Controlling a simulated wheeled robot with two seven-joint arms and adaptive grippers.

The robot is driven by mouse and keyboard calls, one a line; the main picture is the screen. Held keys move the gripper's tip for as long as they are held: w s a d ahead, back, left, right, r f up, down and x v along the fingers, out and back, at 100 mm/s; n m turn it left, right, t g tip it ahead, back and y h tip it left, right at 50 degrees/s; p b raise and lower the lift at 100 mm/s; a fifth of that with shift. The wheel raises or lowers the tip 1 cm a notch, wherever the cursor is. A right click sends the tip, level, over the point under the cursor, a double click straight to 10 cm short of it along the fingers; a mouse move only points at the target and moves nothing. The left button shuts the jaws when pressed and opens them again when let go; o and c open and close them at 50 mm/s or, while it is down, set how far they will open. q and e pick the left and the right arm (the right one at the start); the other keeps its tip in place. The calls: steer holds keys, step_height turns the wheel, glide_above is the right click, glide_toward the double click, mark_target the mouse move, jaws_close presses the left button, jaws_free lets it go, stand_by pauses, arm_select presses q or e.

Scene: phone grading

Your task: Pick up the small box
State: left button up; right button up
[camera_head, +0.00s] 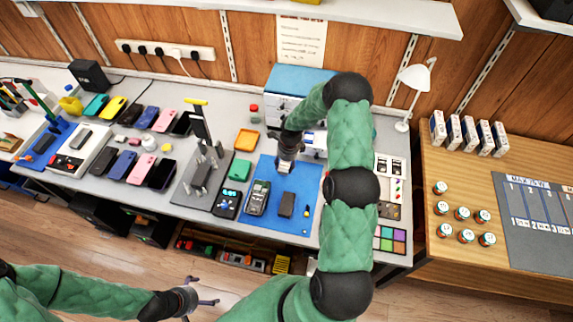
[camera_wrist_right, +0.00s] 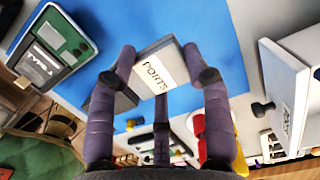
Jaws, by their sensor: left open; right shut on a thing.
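In the head view my right gripper (camera_head: 286,163) is over the upper part of the blue mat (camera_head: 268,172), and only a pale bit of the box shows below the fingers. I cannot tell whether the box touches the mat. My left gripper (camera_head: 204,303) is open and empty, low in the head view, out in front of the bench over the floor.
A multimeter (camera_head: 257,198) and a dark phone (camera_head: 287,204) lie on the blue mat. Several phones lie further left. A wooden table (camera_head: 440,280) with several small jars stands at the right.

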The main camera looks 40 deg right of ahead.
steer(key=s+a+r, duration=0.7)
steer(key=a, duration=0.2)
steer(key=w+d+n+p, duration=0.2)
steer(key=d+n, duration=0.6)
steer(key=n, duration=0.2)
steer(key=w+d+n+g+p, duration=0.1)
steer(key=w+d+n+p, duration=0.1)
steer(key=d+n, duration=0.6)
steer(key=w+d+f+n+g+h+p, duration=0.1)
steer(key=d+n+p, duration=0.1)
steer(key=d+n, duration=0.7)
steer(key=shift+w+d+n+p, duration=0.1)
steer(key=shift+w+n+p, duration=0.1)
steer(key=shift+n, duration=0.8)
steer(key=shift+w+n+p, duration=0.1)
steer(key=shift+w+n, duration=0.1)
steer(key=shift+n, duration=0.8)
steer(key=d+n, duration=0.2)
steer(key=n, duration=0.1)
steer(key=d+n+p, duration=0.1)
steer(key=shift+s+d+f+n, duration=0.3)
steer(key=shift+s+d+n, duration=0.05)
steer(key=shift+s+n, duration=0.05)
steer(key=shift+f, duration=0.15)
